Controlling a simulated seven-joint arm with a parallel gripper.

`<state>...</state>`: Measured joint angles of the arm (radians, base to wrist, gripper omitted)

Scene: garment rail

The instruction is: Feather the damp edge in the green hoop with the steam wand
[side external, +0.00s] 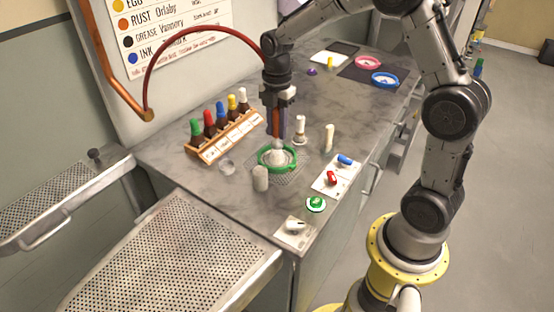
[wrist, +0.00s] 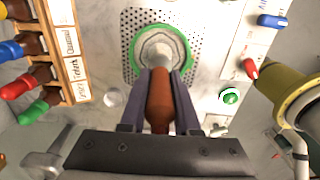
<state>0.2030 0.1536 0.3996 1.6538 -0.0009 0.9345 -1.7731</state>
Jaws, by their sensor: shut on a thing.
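My gripper (side external: 276,128) is shut on the steam wand, whose brown body (wrist: 160,102) stands between the two fingers in the wrist view. A dark red hose (side external: 190,34) arches from a copper pipe towards the wrist. The green hoop (side external: 292,166) lies on a perforated plate on the grey counter and also shows in the wrist view (wrist: 188,50). Pale cloth with faint ring-shaped marks shows inside it. The wand's pale nozzle (wrist: 157,52) points down over the hoop's middle and hides part of the cloth. I cannot tell whether it touches the cloth.
A wooden rack (side external: 226,138) of colour-capped bottles stands left of the hoop. A grey cylinder (side external: 260,179) stands close in front. A white bottle (side external: 300,130), a panel with red and blue switches (side external: 336,176) and a green button (side external: 316,204) are to the right.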

